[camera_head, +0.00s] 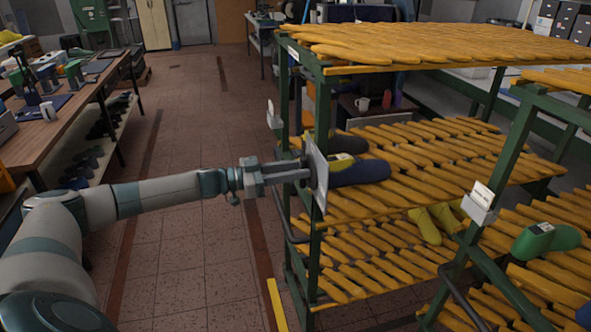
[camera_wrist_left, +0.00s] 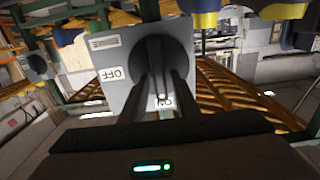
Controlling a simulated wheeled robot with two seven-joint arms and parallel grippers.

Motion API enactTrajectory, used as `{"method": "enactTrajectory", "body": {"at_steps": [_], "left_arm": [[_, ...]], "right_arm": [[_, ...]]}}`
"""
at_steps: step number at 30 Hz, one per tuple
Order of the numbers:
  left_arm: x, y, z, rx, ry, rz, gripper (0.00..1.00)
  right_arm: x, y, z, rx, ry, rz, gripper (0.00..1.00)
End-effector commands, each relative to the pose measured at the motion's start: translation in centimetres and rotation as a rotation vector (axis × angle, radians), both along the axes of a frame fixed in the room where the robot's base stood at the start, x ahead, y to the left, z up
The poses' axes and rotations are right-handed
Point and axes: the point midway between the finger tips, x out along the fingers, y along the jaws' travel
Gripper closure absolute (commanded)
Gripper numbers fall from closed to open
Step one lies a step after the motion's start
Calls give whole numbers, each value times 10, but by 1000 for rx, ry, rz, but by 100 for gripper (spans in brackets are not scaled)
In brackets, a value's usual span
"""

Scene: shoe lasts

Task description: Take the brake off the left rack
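The left rack (camera_head: 318,252) is a green frame with yellow slatted shelves. A pale square brake plate (camera_head: 318,176) is on its near left post. In the left wrist view the plate (camera_wrist_left: 110,90) carries a round black brake knob (camera_wrist_left: 157,48), an OFF label at its left and an ON label below. A white mark on the knob shows between the fingers, toward ON. My left gripper (camera_head: 306,175) reaches the plate from the left. Its fingers, also in the left wrist view (camera_wrist_left: 164,75), lie close together around the knob's bar. My right gripper is not in view.
Dark shoe lasts (camera_head: 358,172) and yellow ones (camera_head: 432,224) lie on the left rack. A second rack (camera_head: 500,163) with green lasts (camera_head: 545,241) stands at the right. A workbench (camera_head: 62,113) is at the left. The tiled aisle (camera_head: 190,110) between is clear.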

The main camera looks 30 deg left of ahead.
Motion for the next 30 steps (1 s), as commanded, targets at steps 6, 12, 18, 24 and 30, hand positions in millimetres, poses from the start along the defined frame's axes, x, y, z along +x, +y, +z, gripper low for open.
{"method": "enactTrajectory", "body": {"at_steps": [6,12,18,24,30], "left_arm": [[0,0,0,0,0,0,100],[0,0,0,8,-6,0,100],[-1,-1,-2,46,-39,-1,100],[-2,-2,-3,129,-110,0,100],[-3,-3,-4,250,-215,0,100]], "right_arm": [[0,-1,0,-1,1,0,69],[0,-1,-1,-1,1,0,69],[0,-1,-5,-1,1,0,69],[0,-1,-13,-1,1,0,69],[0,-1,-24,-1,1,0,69]]}}
